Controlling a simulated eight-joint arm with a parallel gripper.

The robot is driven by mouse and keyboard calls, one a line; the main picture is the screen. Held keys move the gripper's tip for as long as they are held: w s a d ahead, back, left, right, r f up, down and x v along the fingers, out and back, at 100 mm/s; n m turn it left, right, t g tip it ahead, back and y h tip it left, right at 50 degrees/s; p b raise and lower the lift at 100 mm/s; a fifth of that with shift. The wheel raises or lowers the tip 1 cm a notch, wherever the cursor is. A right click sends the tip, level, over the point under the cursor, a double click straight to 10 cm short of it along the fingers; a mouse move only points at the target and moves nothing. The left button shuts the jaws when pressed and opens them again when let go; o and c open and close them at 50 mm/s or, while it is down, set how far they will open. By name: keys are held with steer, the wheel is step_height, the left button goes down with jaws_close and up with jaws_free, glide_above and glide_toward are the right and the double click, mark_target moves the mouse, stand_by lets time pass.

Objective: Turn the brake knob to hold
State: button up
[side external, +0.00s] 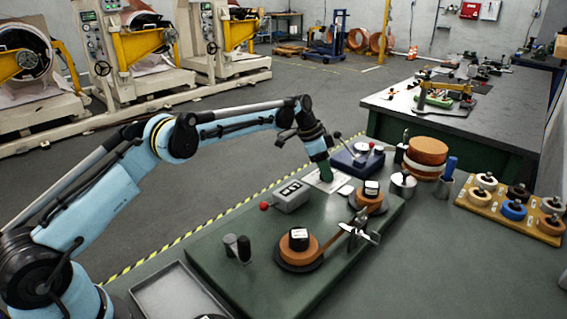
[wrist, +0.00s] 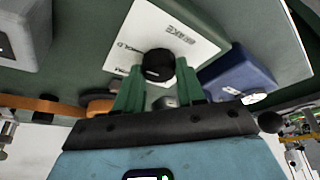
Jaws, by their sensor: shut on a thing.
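The brake knob (wrist: 158,66) is a small black round knob on a white plate (wrist: 195,40) marked BRAKE. In the wrist view the green fingers of my gripper (wrist: 158,76) stand on either side of the knob and are shut on it. In the side external view my gripper (side external: 325,177) reaches down to the white plate (side external: 316,183) on the green work board, and its fingers hide the knob. Part of the plate's lettering is covered by the knob and fingers, so I cannot read the knob's setting.
A grey box with a red-tipped lever (side external: 291,196) sits left of the plate. A blue box (side external: 357,156) stands close behind to the right. Copper foil reels (side external: 316,250) lie in front on the green board (side external: 225,268). A wooden rack of spools (side external: 480,207) is farther right.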

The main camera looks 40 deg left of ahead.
stand_by(0.3)
steer(key=o, duration=1)
steer(key=shift+r, duration=0.1)
steer(key=v, duration=1.2)
steer(key=shift+s, duration=0.1)
